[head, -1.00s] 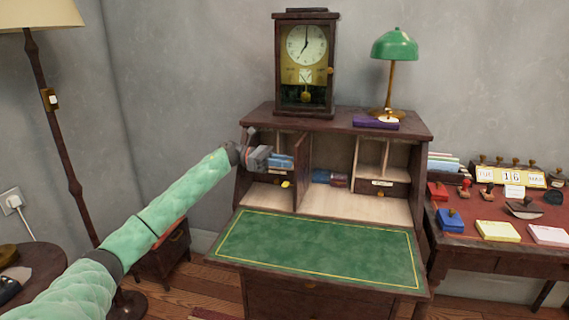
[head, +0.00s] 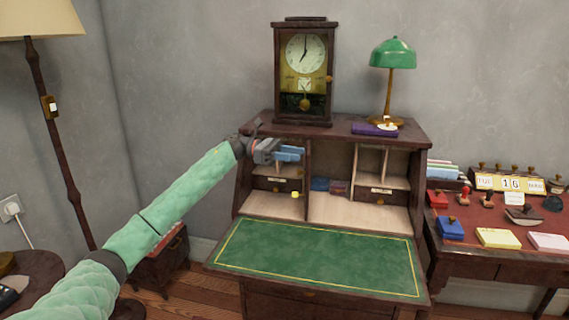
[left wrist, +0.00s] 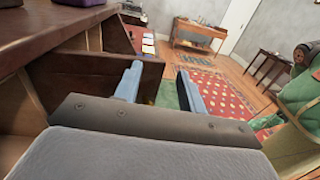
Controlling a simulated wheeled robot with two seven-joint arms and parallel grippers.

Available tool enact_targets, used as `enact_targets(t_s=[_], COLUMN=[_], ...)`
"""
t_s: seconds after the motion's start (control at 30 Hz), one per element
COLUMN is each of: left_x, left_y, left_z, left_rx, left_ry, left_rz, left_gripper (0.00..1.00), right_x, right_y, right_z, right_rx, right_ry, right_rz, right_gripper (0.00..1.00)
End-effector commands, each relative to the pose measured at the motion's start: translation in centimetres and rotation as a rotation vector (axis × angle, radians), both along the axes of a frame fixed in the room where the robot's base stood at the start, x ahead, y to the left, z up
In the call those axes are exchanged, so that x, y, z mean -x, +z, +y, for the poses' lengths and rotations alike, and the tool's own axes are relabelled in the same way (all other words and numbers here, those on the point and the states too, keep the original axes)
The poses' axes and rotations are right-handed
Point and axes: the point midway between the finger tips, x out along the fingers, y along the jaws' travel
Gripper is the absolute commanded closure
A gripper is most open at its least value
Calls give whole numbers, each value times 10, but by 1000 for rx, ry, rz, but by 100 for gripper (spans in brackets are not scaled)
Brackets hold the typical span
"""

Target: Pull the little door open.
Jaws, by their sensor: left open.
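The little door (head: 308,180) is a narrow dark brown panel in the middle of the desk's upper section. It stands out from the desk front and shows almost edge-on, so it is open. A small yellow spot (head: 295,194) shows just left of it; I cannot tell if this is its knob. My left gripper (head: 294,153) is open at the door's upper left, its blue fingers pointing at the panel. In the left wrist view the open fingers (left wrist: 160,84) show, with the dark panel (left wrist: 70,90) beyond the left one. Contact is unclear. My right gripper is out of view.
The desk (head: 350,128) carries a clock (head: 304,80), a green lamp (head: 392,54) and a purple book (head: 366,129). Its green writing flap (head: 310,257) is clear. A red-topped table (head: 470,238) with stamps stands right. A floor lamp (head: 58,140) stands left.

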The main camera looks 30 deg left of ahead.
Motion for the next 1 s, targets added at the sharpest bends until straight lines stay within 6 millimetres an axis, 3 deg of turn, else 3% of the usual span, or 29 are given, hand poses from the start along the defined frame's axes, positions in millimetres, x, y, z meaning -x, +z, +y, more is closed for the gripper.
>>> enact_targets(t_s=[0.17, 0.5, 0.93, 1.0], left_x=[2, 4, 4, 4], left_y=[20, 46, 52, 52], left_z=[-32, -77, -86, -86], left_rx=[0, 0, 0, 0], left_ry=[-2, 0, 0, 1], left_rz=[-4, -1, 0, 0], left_gripper=[60, 60, 60, 70], right_x=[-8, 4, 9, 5], right_y=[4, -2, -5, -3], right_z=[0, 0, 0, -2], right_rx=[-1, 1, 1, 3], right_ry=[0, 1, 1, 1], right_rz=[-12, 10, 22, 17], right_gripper=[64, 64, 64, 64])
